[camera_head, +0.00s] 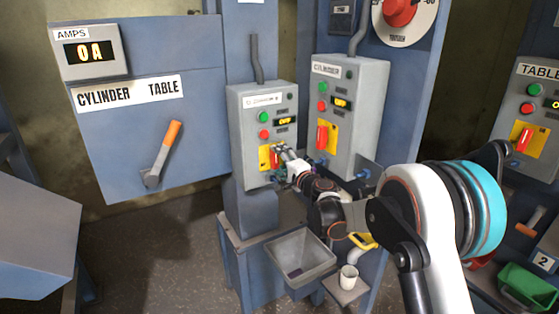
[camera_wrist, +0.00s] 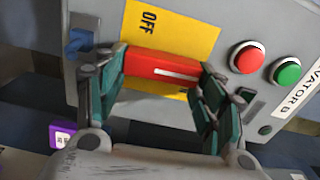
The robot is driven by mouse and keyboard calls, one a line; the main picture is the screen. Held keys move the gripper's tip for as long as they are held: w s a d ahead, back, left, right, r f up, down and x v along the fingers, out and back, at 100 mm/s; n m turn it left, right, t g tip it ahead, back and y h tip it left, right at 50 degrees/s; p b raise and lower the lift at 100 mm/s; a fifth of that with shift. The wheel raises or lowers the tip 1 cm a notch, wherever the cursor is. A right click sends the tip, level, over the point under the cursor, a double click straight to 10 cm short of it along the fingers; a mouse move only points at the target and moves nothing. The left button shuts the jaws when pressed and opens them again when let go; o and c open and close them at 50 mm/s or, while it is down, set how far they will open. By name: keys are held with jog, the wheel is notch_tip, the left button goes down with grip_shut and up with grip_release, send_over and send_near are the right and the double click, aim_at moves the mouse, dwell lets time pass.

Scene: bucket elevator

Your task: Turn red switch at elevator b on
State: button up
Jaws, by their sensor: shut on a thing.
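The elevator B box (camera_head: 250,115) is a grey panel in the middle of the head view. Its label, partly cut off, reads "...VATOR B" in the wrist view (camera_wrist: 297,95). The red switch (camera_wrist: 160,67) is a red bar with a white line, on a yellow plate (camera_wrist: 185,35) marked OFF. In the head view, my gripper (camera_head: 279,151) covers part of the switch. My gripper (camera_wrist: 163,75) is shut on the switch, with a teal finger at each end of the bar. The small display (camera_head: 285,121) seems to read OFF.
A similar grey cylinder box (camera_head: 365,115) with its own red switch (camera_head: 322,137) stands close to the right. Red (camera_wrist: 247,58) and green (camera_wrist: 287,72) buttons sit near my fingers. A grey bin (camera_head: 300,258) and a white cup (camera_head: 348,277) are below.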

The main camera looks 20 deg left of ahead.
jog(key=shift+f+m, duration=0.1)
jog(key=shift+m, duration=0.2)
dwell(0.4)
jog(key=o, duration=1.1)
jog(key=shift+c, duration=0.2)
jog(key=v, duration=1.2)
